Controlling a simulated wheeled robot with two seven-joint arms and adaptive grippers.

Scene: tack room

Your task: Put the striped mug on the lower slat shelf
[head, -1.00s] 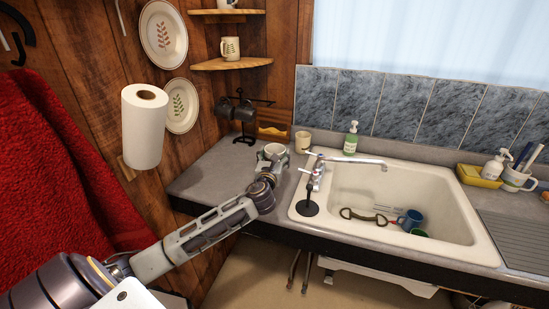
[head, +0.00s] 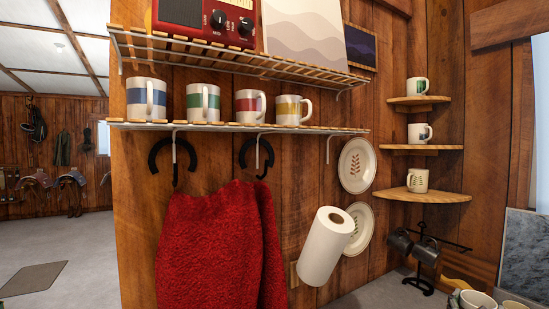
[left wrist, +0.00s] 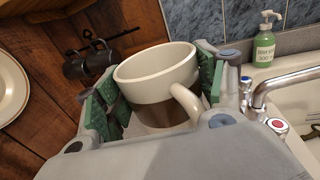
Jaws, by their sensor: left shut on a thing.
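A cream mug with a broad brown band (left wrist: 148,90), its handle toward the camera, sits between the green finger pads of my left gripper (left wrist: 158,98), which is shut on it. I cannot tell whether it touches the counter. In the head view only the mug's top (head: 478,299) shows at the bottom edge, beside a sliver of the gripper. The lower slat shelf (head: 240,127) hangs on the wood wall at the left. A row of mugs with blue (head: 140,100), green (head: 196,102), red (head: 243,106) and yellow (head: 288,109) bands fills much of it. My right gripper is out of view.
An upper slat shelf (head: 240,60) holds a red radio (head: 205,20) and pictures. Below hang hooks, a red towel (head: 220,245) and a paper roll (head: 326,247). Plates (head: 356,165), corner shelves with mugs (head: 425,197) and a dark mug rack (head: 425,255) stand right. The lower shelf's right end is bare.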

